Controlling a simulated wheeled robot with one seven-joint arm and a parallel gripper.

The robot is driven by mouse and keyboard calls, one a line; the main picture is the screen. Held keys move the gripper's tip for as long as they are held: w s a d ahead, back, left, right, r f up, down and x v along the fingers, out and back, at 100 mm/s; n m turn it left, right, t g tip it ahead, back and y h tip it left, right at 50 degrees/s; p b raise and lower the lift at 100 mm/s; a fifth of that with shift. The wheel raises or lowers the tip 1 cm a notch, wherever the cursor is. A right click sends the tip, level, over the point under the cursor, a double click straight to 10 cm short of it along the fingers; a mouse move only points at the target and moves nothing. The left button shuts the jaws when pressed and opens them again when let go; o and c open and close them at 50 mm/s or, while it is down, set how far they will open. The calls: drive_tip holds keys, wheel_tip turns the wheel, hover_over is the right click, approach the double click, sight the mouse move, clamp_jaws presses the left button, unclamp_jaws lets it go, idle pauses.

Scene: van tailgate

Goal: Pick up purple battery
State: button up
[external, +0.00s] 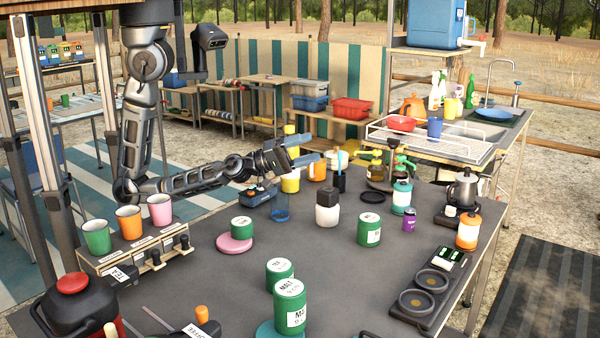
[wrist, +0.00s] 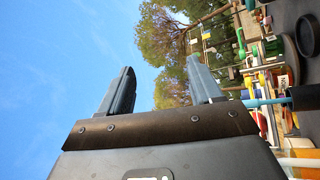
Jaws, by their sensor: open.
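The purple battery (external: 409,220) is a small purple cylinder standing upright on the dark table, right of the green can (external: 369,231) and left of the orange-and-white bottle (external: 467,230). My gripper (external: 310,149) is raised above the back part of the table, up and left of the battery and well apart from it. Its fingers are spread and empty, and they also show against the sky and trees in the wrist view (wrist: 163,80). I cannot make out the battery in the wrist view.
Bare tabletop lies left of the green can.

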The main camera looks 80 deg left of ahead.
drive_tip(key=w+d+r+m+g+h, duration=0.65)
drive_tip(key=w+d+r+m, duration=0.85)
drive_tip(key=w+d+m, duration=0.45)
drive_tip(key=g+y+b, duration=0.2)
drive_tip(key=g+y, duration=0.6)
hover_over(408, 209)
drive_tip(key=w+a, duration=0.1)
drive_tip(key=a, duration=0.1)
wheel_tip(408, 209, down, 20)
drive_tip(key=r, duration=0.1)
drive_tip(key=f+g, duration=0.1)
drive_tip(key=f, duration=0.2)
drive_tip(key=d+f+g+y, duration=0.1)
drive_tip(key=f, duration=0.3)
drive_tip(key=d+f+g, duration=0.1)
drive_tip(key=f, duration=0.3)
drive_tip(key=shift+s+d+f+n+b, duration=0.1)
drive_tip(key=shift+s+d+n+b, duration=0.05)
drive_tip(key=shift+s+n+b, duration=0.15)
drive_tip(key=shift+c, duration=0.2)
